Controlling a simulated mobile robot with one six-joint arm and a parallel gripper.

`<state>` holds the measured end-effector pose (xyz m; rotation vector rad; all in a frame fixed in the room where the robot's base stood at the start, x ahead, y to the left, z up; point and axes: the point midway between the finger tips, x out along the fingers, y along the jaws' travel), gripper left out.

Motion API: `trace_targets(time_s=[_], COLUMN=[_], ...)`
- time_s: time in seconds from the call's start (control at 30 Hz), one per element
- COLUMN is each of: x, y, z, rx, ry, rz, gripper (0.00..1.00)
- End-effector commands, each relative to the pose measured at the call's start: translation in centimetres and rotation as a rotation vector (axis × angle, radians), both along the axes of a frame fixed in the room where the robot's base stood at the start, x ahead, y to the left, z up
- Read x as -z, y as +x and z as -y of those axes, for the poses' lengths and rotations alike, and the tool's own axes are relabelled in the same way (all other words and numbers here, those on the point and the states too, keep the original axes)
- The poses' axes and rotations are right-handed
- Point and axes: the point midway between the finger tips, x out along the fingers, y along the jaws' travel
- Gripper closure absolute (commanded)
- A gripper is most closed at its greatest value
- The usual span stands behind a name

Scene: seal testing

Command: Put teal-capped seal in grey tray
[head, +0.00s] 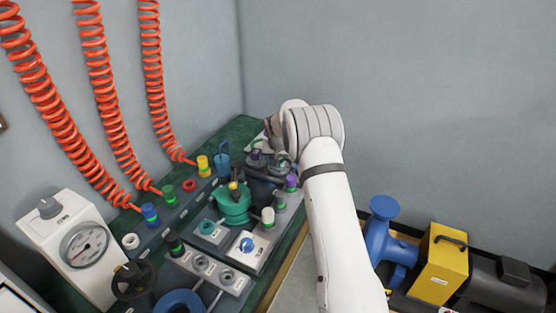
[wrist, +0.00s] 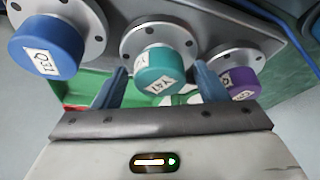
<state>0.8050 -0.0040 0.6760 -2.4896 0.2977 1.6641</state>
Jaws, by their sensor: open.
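The teal-capped seal (wrist: 165,72) shows in the wrist view, its round teal cap labelled and its grey metal flange behind it. My gripper (wrist: 162,70) is open, with one blue finger on each side of the teal cap. I cannot tell whether either finger touches it. In the head view my arm hides the gripper and the seal. I cannot surely pick out the grey tray in either view.
A blue-capped seal (wrist: 47,47) is close on the left and a purple-capped seal (wrist: 238,84) close on the right. In the head view, the green bench (head: 241,130) is crowded with a teal pot (head: 234,207), a gauge box (head: 75,240) and several capped fittings.

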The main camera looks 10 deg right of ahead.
Motion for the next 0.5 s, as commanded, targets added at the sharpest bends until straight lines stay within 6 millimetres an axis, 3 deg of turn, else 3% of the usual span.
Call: trace_targets(time_s=[0.27,0.5], x=[-0.6,-4.8], y=[-0.1,-1.7], z=[-0.1,-0.5], rx=[-0.001,-0.001], ry=[0.000,0.000], rz=[0.001,0.003], gripper=[0.34,0.34])
